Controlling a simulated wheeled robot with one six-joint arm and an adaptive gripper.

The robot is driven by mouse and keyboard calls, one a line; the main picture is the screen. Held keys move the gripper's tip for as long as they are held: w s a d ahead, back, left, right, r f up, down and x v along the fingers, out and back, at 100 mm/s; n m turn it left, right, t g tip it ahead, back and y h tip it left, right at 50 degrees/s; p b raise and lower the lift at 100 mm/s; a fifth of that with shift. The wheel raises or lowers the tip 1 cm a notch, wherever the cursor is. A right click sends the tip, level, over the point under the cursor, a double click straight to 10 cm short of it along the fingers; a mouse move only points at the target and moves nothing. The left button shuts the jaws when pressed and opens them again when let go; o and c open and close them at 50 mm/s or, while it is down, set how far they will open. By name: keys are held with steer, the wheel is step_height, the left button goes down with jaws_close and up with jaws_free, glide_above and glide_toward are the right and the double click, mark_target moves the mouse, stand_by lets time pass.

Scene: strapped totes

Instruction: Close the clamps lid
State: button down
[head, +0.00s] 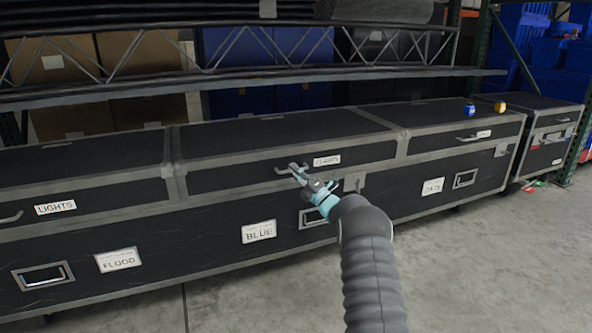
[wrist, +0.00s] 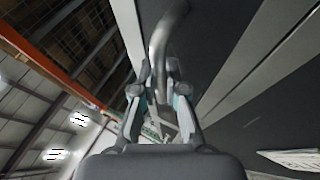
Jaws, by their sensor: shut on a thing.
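The clamps lid (head: 270,132) is the black, grey-edged lid of the middle case, with a white CLAMPS label (head: 327,160) on its front. It looks about level with the lids on either side, and I see no clear gap under it. My gripper (head: 297,170) is at the grey bar handle (head: 281,171) on the lid's front, left of the label. In the wrist view the handle (wrist: 164,42) runs between the fingers of my gripper (wrist: 157,78), which is shut on it. The fingers hide part of the handle.
The LIGHTS case (head: 54,209) adjoins on the left, and another case (head: 430,113) on the right carries a blue item (head: 469,110) and a yellow item (head: 500,106). A shelf beam (head: 250,82) runs above and behind the lids. Open concrete floor (head: 480,270) lies in front.

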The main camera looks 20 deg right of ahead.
steer(key=shift+a+f, duration=0.15)
steer(key=shift+f, duration=0.3)
steer(key=c, duration=1.2)
jaws_free()
steer(key=shift+f, duration=0.15)
steer(key=shift+s+d, duration=0.35)
steer(key=shift+d, duration=0.05)
steer(key=v, duration=1.1)
steer(key=shift+a, duration=0.15)
steer(key=shift+f, duration=0.1)
